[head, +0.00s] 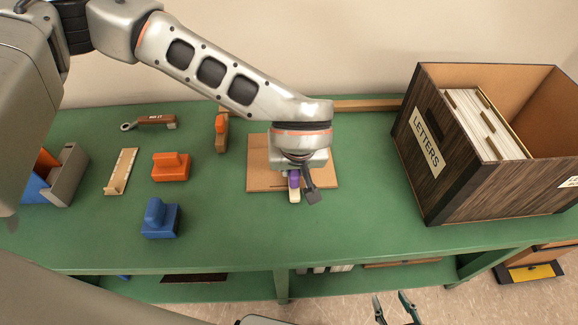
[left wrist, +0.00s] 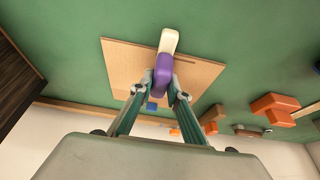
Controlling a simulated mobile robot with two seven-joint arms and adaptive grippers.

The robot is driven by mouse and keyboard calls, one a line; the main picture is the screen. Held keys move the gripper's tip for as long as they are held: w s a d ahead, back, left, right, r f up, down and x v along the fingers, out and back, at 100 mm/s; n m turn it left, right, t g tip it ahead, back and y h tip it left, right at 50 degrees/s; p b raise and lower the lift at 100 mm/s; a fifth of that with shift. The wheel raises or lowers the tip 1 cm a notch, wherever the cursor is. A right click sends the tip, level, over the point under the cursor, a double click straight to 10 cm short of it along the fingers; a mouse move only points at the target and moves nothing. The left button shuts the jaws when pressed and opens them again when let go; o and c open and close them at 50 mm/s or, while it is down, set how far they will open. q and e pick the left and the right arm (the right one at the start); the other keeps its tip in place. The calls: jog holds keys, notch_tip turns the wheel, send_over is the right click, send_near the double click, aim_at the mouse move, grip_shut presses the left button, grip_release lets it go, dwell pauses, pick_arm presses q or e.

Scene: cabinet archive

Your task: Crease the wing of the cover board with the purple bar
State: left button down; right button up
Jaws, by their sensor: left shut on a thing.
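The cover board (head: 258,172) is a flat tan board lying on the green bench, partly hidden by my left arm. It also shows in the left wrist view (left wrist: 122,62); a dark slit-like mark is near its one edge. My left gripper (head: 302,188) is over the board, shut on the purple bar (head: 293,179). In the left wrist view the purple bar (left wrist: 163,75) sits between both fingers, its cream end (left wrist: 169,40) pointing away past the board's edge. I cannot tell whether the bar touches the board. My right gripper (head: 395,308) is at the bottom edge, fingers apart and empty.
A dark wooden LETTERS box (head: 405,165) holding files stands to the right. Orange (head: 170,168) and blue (head: 160,220) handled blocks, a wooden strip (head: 121,172), a brown tool (head: 152,121) and a grey holder (head: 68,176) are left. The bench front is clear.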

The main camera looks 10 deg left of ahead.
pick_arm(q)
jog(key=shift+w+d+f, duration=0.15)
jog(key=shift+w+d, duration=0.05)
jog(key=shift+d, duration=1.05)
jog(key=shift+w+d, duration=0.2)
jog(key=shift+d, duration=0.3)
jog(key=shift+w+d, duration=0.2)
jog(key=shift+d, duration=0.3)
jog(key=shift+w+d, duration=0.1)
jog(key=shift+d, duration=0.2)
jog(key=shift+w+d+b, duration=0.25)
jog(key=shift+d+b, duration=0.1)
jog(key=shift+d, duration=0.6)
pick_arm(e)
jog(key=shift+f, duration=0.35)
